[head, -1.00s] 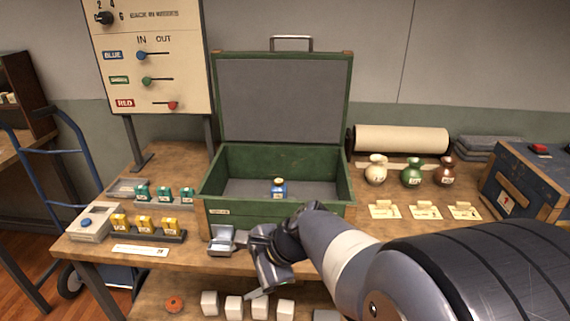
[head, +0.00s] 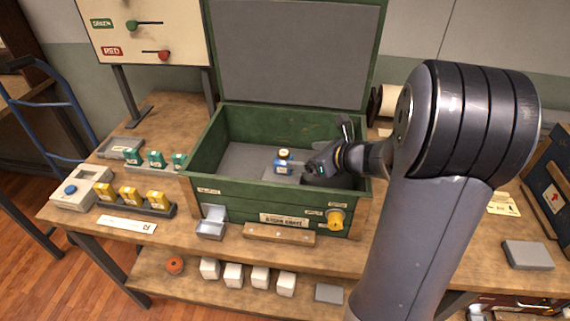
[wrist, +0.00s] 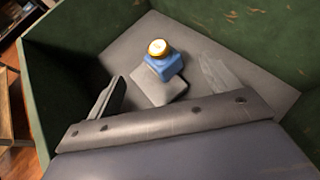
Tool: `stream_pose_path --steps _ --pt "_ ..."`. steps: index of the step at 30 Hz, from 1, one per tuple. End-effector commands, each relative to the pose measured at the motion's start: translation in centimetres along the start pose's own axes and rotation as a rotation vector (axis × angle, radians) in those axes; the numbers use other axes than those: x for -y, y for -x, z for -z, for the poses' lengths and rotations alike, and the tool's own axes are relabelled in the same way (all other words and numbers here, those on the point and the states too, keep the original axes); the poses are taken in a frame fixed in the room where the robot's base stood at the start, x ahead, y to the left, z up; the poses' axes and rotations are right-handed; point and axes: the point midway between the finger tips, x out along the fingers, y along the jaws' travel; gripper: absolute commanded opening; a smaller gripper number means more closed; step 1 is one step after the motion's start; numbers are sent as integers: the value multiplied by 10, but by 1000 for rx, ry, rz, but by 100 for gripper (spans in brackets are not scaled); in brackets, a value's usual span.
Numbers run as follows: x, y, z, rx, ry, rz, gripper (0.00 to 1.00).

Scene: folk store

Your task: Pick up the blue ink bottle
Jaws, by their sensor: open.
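The blue ink bottle (head: 283,167) has a yellow-rimmed cap and a pale label. It stands upright inside the open green case, towards its middle. My gripper (head: 316,158) is inside the case, just right of the bottle. In the wrist view the bottle (wrist: 165,66) stands on a small grey pad, ahead of my open gripper (wrist: 162,88), its line running between the two spread fingers. Nothing is held. I cannot tell whether a finger touches the bottle.
The green case (head: 215,135) has raised walls around my gripper and an upright lid behind. Yellow bottles (head: 129,196) and teal bottles (head: 155,159) stand in racks to the left.

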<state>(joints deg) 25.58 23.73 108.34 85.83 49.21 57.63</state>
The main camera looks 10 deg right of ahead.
Motion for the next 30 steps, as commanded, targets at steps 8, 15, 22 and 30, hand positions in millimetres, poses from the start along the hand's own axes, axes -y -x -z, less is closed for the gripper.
stream_pose_path --steps 8,15,22,30 --pt "-1 -29 8 -1 2 -2 83" --pt "-1 -56 9 -2 2 -4 83" --pt "-1 -79 8 -1 4 -1 83" --pt "0 -79 8 -1 3 0 79"
